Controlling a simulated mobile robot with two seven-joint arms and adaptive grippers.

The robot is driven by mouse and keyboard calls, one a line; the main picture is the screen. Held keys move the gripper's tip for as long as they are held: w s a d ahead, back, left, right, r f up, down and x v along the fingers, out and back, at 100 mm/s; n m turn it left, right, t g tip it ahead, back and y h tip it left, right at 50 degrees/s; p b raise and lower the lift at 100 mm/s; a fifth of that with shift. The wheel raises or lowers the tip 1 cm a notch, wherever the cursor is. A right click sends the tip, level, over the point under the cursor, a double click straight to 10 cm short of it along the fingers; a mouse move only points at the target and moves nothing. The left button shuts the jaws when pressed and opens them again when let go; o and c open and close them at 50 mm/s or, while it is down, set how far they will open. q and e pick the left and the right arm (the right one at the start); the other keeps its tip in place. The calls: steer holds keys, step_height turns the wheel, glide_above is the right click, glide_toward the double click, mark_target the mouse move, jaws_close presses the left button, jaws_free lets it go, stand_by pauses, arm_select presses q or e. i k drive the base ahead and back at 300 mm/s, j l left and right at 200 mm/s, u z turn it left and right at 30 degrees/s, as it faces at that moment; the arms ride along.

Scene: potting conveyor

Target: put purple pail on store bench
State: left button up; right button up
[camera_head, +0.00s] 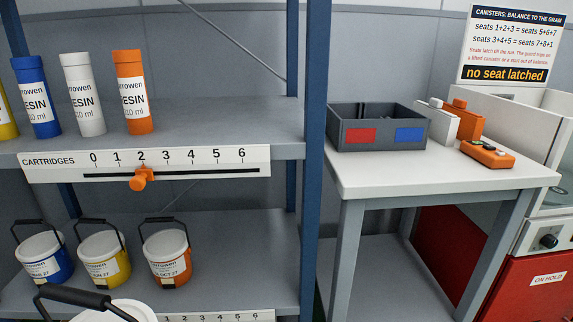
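No purple surface shows. A pail with a white lid (118,312) and a raised black handle (75,296) is cut off by the bottom edge at the left, close to me; its body colour is hidden. Blue (45,265), yellow (104,268) and orange (168,264) pails stand upright on the lower shelf, white-lidded with black handles. A white-topped bench (385,175) stands right of the shelving; I cannot tell whether it is the store bench. Neither gripper is in view, so what they hold is hidden.
Several cartridges, including an orange one (132,95), stand on the upper shelf above a "CARTRIDGES" scale (240,160) with an orange slider. A dark grey bin (376,130) and orange devices (487,153) occupy the bench's back. Its front strip is clear. A blue post (316,120) separates shelving and bench.

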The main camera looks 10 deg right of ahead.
mark_target(400, 163)
steer(key=l+z, duration=0.1)
steer(key=l, duration=0.3)
steer(key=i+l+z, duration=0.1)
steer(key=l, duration=0.3)
steer(key=i+l+z, duration=0.15)
steer(key=l, duration=0.25)
steer(key=i+l+z, duration=0.1)
steer(key=l, duration=0.25)
